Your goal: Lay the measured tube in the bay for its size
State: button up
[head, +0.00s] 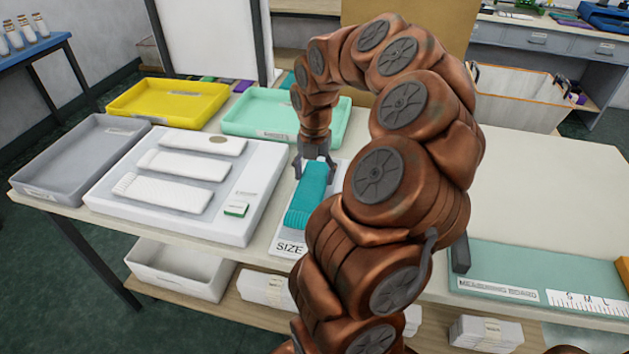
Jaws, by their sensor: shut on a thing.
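A teal knitted tube (307,203) is at the middle of the table, over a white card (288,248) printed "SIZE". My gripper (314,168), pointing down, is shut on the tube's far end. I cannot tell whether the tube touches the card. My arm hides the card's right part. Three trays stand at the back left: grey (45,185), yellow (135,112) and mint green (245,128). Their labels are too small to read. The teal measuring board (480,262) at the right has a scale marked S, M, L, with no tube on its visible part.
A white upright panel (212,38) stands behind the trays. The table (530,190) is clear behind the measuring board. A white bin (180,270) sits on the lower shelf.

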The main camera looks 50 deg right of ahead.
aim_at(314, 177)
jog(key=shift+f+p, duration=0.35)
jog(key=shift+f, duration=1.25)
jog(key=shift+f, duration=0.15)
jog(key=o, duration=0.9)
